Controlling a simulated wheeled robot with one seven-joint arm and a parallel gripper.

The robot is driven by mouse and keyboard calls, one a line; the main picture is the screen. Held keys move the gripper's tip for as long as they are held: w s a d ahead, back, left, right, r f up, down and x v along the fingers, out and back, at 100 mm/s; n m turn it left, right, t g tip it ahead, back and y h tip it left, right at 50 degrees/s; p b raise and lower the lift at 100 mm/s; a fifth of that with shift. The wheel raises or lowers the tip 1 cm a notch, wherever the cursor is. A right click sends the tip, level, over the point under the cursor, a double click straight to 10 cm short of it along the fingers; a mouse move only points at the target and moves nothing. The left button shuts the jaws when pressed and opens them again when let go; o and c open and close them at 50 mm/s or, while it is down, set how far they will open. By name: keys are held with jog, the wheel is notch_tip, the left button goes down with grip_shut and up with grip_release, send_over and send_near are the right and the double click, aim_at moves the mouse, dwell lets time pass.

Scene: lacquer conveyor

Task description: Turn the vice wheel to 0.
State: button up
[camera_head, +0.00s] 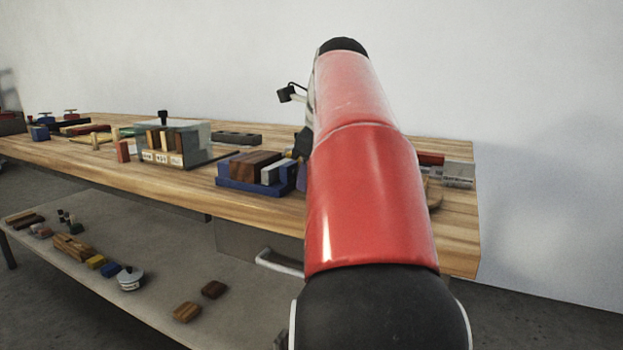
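A blue vice-like fixture (232,184) stands on the workbench near the middle, left of my red arm. A dark brown wood block (247,164) and a light grey block sit on it, side by side. Its right end runs behind my arm, where a dark blue part shows at the arm's edge. I cannot make out the vice wheel or any number on it; my arm may cover it.
The wooden workbench (130,186) also bears a grey box-like fixture (185,158) with labelled blocks, and a red-and-grey item (458,173) at the right. Loose blocks and a round white-sided object (131,280) lie on the lower shelf. A pale wall stands behind.

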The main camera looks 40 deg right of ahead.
jog(key=shift+a+f+n+t+h+b, duration=0.15)
jog(key=shift+n+t+h+b, duration=0.25)
jog(key=shift+h+b, duration=0.55)
jog(key=o, duration=1)
